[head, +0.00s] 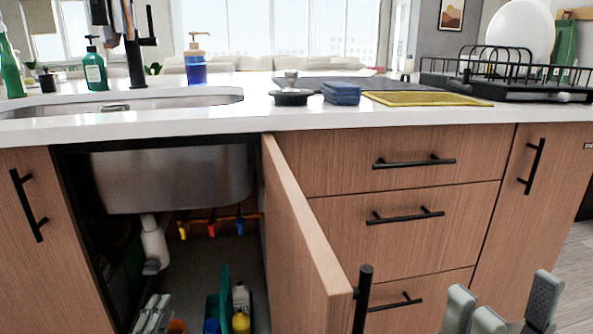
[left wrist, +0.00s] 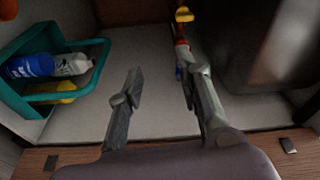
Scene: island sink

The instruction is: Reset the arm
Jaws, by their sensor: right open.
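My left gripper (head: 152,314) is at the opening of the sink cabinet, low in the head view. In the left wrist view its two fingers (left wrist: 162,92) are apart with nothing between them. My right gripper (head: 508,312) is at the bottom right of the head view, in front of the drawers, open and empty. The arms behind both grippers are mostly out of the frame.
The cabinet door (head: 300,230) stands open just right of my left gripper. A teal caddy (left wrist: 95,46) with bottles sits on the cabinet floor. The sink basin (head: 175,178) and drain pipe (head: 154,243) hang above. A dish rack (head: 500,85) stands on the counter.

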